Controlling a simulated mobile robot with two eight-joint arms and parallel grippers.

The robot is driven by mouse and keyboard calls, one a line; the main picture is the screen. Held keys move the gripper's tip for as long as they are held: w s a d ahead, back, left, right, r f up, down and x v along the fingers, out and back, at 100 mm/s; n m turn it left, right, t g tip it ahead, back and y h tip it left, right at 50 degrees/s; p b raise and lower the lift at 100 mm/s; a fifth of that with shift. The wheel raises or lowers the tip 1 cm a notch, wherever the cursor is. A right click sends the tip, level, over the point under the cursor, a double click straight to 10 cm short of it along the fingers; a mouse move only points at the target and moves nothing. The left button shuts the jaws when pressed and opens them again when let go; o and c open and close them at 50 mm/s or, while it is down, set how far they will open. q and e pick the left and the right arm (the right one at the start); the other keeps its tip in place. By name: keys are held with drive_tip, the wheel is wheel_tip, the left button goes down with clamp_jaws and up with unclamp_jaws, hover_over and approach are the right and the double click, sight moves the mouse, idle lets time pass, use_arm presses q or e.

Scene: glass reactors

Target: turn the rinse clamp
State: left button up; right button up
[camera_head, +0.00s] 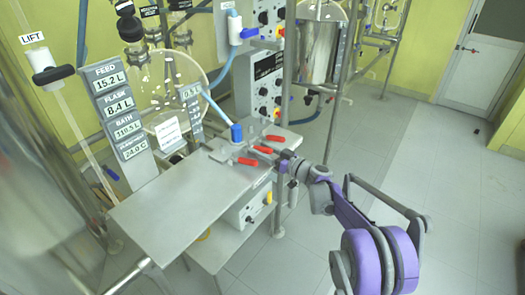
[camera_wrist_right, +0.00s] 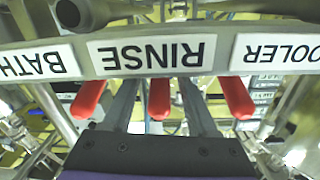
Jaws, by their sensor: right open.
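The rinse clamp is the middle of three clamps with red handles. Its handle (camera_wrist_right: 159,98) hangs under the upside-down RINSE label (camera_wrist_right: 152,54) in the right wrist view, and the same handle (camera_head: 262,149) shows in the head view at the table's right edge. My right gripper (camera_wrist_right: 160,92) is open, with one finger on each side of this handle. I cannot tell whether either finger touches it. In the head view my right gripper (camera_head: 283,156) reaches the clamps from the right. My left gripper is not in view.
The neighbouring red handles, under BATH (camera_wrist_right: 88,99) and under the partly cut-off OOLER label (camera_wrist_right: 236,97), are close outside the fingers. A grey metal table (camera_head: 165,205) carries the clamps, with its left part clear. A round glass vessel (camera_head: 165,85) stands behind. Open floor is at right.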

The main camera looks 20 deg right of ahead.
clamp_jaws()
idle(1.4)
